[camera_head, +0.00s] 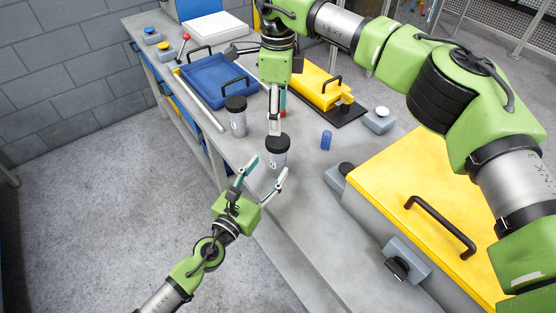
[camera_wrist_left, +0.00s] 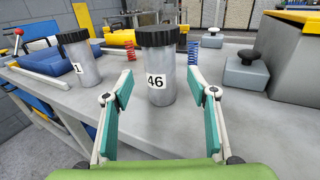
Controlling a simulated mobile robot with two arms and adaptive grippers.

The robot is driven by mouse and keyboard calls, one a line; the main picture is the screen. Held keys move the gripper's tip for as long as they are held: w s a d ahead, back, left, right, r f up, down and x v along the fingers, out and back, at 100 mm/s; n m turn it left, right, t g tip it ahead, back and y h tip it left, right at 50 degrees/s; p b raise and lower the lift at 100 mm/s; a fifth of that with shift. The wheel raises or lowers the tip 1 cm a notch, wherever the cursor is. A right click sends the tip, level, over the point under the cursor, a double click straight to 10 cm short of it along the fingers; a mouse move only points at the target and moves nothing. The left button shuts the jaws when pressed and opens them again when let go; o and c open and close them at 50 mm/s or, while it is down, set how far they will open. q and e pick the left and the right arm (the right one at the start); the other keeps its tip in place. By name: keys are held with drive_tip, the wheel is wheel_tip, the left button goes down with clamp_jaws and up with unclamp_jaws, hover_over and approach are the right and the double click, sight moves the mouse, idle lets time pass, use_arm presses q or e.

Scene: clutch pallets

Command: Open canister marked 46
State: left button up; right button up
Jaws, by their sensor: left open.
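The grey canister marked 46 (camera_wrist_left: 158,84) stands upright on the bench with its black ribbed lid on. In the head view the canister (camera_head: 275,161) is just ahead of my left gripper (camera_head: 262,172). The left gripper is open, and in the left wrist view its fingers (camera_wrist_left: 159,90) frame the canister from both sides, with gaps showing.
A blue tray (camera_head: 205,82), a yellow case (camera_head: 315,85) and a blue spring (camera_head: 326,139) lie farther back. A big grey box with a yellow lid (camera_head: 420,200) fills the right side. The bench edge is close to the canister.

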sight(273, 160)
use_arm(q)
drive_tip(key=x, duration=0.6)
drive_tip(key=shift+w+r, duration=0.1)
drive_tip(key=shift+w, duration=0.1)
clamp_jaws()
